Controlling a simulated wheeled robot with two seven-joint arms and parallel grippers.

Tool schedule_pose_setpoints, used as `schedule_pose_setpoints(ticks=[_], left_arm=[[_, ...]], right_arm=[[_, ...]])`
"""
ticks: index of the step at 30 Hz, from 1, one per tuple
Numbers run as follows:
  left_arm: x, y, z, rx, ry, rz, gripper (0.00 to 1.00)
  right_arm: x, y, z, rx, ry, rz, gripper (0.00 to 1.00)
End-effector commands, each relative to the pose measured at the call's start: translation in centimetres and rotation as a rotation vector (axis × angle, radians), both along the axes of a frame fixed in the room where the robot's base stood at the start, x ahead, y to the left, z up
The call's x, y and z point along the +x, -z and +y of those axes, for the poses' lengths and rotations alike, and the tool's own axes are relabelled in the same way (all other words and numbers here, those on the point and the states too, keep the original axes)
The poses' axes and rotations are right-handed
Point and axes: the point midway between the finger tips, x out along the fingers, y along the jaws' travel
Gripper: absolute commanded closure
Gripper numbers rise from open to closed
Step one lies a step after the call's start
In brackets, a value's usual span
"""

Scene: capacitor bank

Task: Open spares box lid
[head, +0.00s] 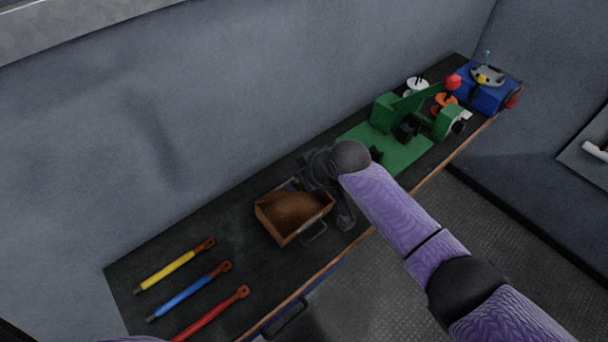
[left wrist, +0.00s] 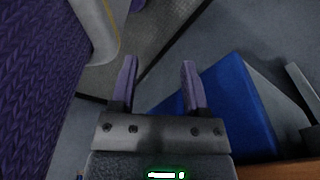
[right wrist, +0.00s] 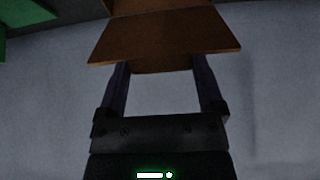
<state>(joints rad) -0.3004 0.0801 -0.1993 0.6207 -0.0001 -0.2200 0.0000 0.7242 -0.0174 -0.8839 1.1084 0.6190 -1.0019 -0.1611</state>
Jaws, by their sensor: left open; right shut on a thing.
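The spares box (head: 286,234) is a small brown box on the dark bench, with a grey handle at its front. Its brown inside shows in the head view, and its back right corner is hidden by my right gripper (head: 308,177). In the right wrist view that gripper (right wrist: 162,75) has its fingers shut on a brown part of the box (right wrist: 165,40). I cannot tell whether this is the lid or a wall. My left gripper (left wrist: 158,75) is open and empty, away from the box and out of the head view.
Yellow (head: 168,271), blue (head: 190,292) and red (head: 212,315) rods lie left of the box. A green fixture (head: 395,148) and a blue case (head: 483,97) stand further right. A grey wall runs behind the bench. The floor in front is clear.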

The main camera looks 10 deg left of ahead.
Motion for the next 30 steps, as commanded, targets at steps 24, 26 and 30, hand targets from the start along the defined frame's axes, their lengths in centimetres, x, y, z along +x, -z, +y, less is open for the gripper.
schedule_pose_setpoints(ticks=[24,26,30], left_arm=[[-0.1,0.0,0.0,0.000,0.004,0.000,0.52],[-0.4,-0.1,-0.2,-0.006,0.045,-0.016,0.64],[-2.5,-1.2,-1.8,-0.033,0.355,-0.162,0.94]], right_arm=[[0.0,0.0,0.0,0.000,0.001,0.001,1.00],[0.0,0.0,0.0,0.000,0.001,0.001,1.00],[0.0,0.0,0.0,0.000,0.001,0.001,1.00]])
